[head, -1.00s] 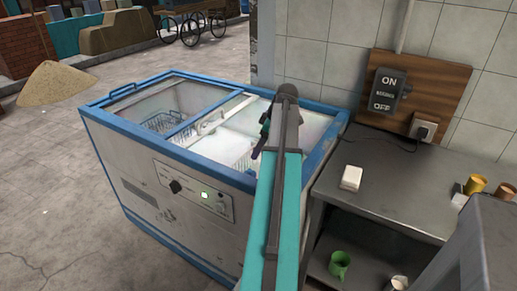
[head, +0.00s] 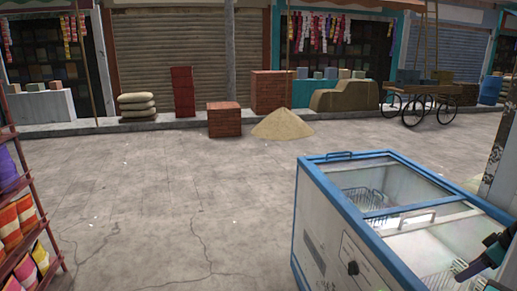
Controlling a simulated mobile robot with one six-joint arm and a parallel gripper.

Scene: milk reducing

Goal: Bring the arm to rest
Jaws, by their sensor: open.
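My gripper (head: 466,268) shows at the right edge of the head view, dark with a bit of teal, in front of the chest freezer's glass top. It is open, and I see nothing in it. Most of my arm is cut off by the right edge of the picture. The chest freezer (head: 322,238) is white with a blue frame and sliding glass lids, and wire baskets show inside. I cannot tell how far the gripper is above the glass.
A rack (head: 22,235) of colourful packets stands at the left edge. A sand heap (head: 283,126), a brick block (head: 224,120) and a cart (head: 428,92) lie across the street. The paved ground (head: 170,190) between is open. A wall edge (head: 503,165) stands at the right.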

